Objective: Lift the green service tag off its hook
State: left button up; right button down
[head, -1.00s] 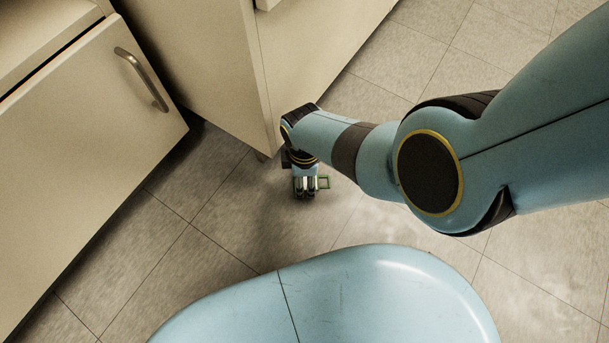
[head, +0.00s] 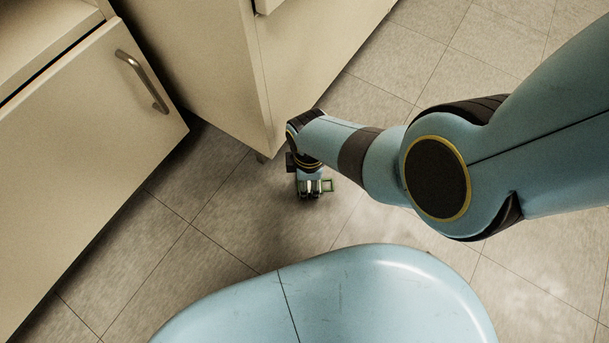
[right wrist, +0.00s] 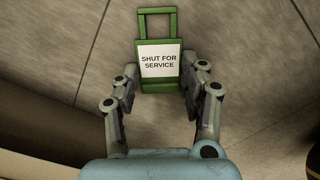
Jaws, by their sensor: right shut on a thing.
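The green service tag (right wrist: 159,83) is in the right wrist view, with a white label reading "SHUT FOR SERVICE" and an open green loop at its top. My right gripper (right wrist: 160,88) is shut on the tag, one finger at each side of its lower part. No hook shows in the loop in the right wrist view. My left gripper is in neither view.
A beige cabinet (head: 205,60) stands just behind and left of the right gripper. A cabinet door (head: 85,165) with a metal handle (head: 142,80) is at the left. Tiled floor (head: 240,225) is clear around and below the gripper.

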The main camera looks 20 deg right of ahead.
aim_at(332, 200)
jog(key=shift+s+d+p, duration=0.55)
jog(key=shift+s+d, duration=0.3)
jog(key=shift+s, duration=0.15)
jog(key=shift+s+d+p, duration=0.5)
jog(key=shift+s+d, duration=0.3)
jog(key=shift+s, duration=0.2)
jog(key=shift+s+d+p, duration=0.3)
jog(key=shift+s+d, duration=0.15)
jog(key=shift+s, duration=0.2)
